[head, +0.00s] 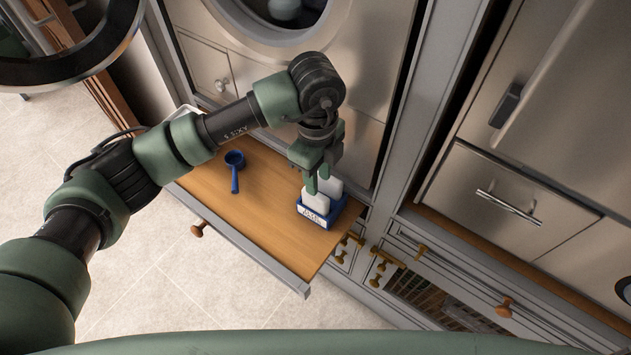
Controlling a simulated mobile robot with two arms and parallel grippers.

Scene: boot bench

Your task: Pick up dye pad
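A small blue holder (331,218) with a printed white label stands near the right end of a pulled-out drawer. Two white pad-like blocks stand upright in it, a front one (317,203) and a back one (333,187). I cannot tell which is the dye pad. My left gripper (318,184) points down over the holder, its two green fingertips apart at the blocks' upper edges. I see nothing clearly held between them, and contact with the blocks is unclear. My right gripper is not in view.
The wooden drawer bottom (262,219) is mostly bare. A blue scoop (235,170) lies on its left part. The drawer's grey front edge (250,248) borders the near side. Steel appliance fronts (376,75) rise behind, and cabinets with brass knobs stand at right.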

